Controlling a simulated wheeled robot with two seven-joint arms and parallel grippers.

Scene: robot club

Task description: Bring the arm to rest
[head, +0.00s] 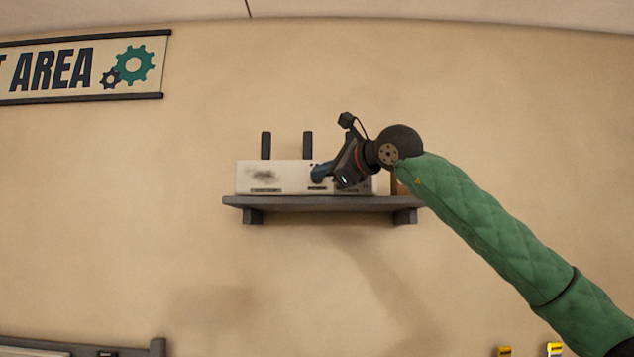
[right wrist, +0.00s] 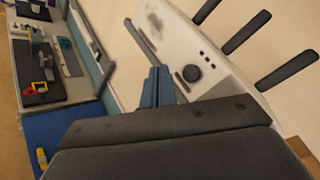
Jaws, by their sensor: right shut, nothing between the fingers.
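My right arm reaches in from the lower right of the head view, in a green quilted sleeve. Its gripper (head: 318,173) is in front of a white box (head: 262,176) with dark upright rods on a grey wall shelf (head: 300,203). In the right wrist view the blue fingers (right wrist: 158,88) are together with nothing between them. They appear over the front of the white box (right wrist: 205,50), beside a round black knob (right wrist: 192,73). I cannot tell whether they touch it. My left gripper is in neither view.
A brown block (head: 398,187) stands at the shelf's right end, partly behind my wrist. A banner (head: 80,67) hangs at upper left. The right wrist view shows a workbench (right wrist: 75,90) with tools. The wall below the shelf is bare.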

